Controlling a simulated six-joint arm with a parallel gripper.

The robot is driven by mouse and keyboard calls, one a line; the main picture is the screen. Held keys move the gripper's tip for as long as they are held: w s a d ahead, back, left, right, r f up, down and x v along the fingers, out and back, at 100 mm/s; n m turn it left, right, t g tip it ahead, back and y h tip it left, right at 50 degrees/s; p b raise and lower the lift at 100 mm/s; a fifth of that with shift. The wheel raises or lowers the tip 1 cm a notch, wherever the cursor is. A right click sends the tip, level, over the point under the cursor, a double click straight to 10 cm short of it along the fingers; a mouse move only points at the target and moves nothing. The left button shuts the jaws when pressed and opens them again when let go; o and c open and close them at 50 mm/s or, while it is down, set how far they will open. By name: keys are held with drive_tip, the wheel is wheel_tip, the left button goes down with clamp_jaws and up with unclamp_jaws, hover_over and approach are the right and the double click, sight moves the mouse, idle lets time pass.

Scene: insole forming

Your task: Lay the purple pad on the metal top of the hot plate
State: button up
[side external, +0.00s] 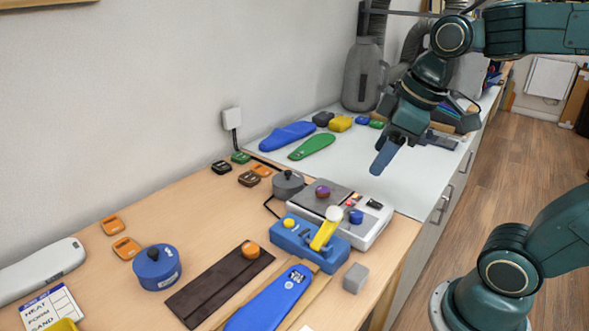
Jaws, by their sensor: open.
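The hot plate is a light grey box (367,229) with a flat dark metal top (340,199), in the middle of the side external view. A small purple piece (322,191), which looks like the purple pad, rests on the metal top towards its back left part. My gripper (384,160) is open, pointing down above the white worktop, behind and to the right of the hot plate. It is apart from the purple piece and nothing shows in its jaws. The far jaw is hard to make out.
A blue box with a yellow lever (325,233) stands close in front of the hot plate. A grey round pot (288,183) is at its left. Blue (287,135) and green (312,146) insoles lie on the white worktop (350,165). A grey block (355,278) sits near the front edge.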

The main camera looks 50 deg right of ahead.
drive_tip(key=s+a+f+m+t, duration=0.1)
drive_tip(key=s+f+m, duration=0.1)
drive_tip(key=s+m, duration=0.2)
drive_tip(key=shift+s, duration=0.9)
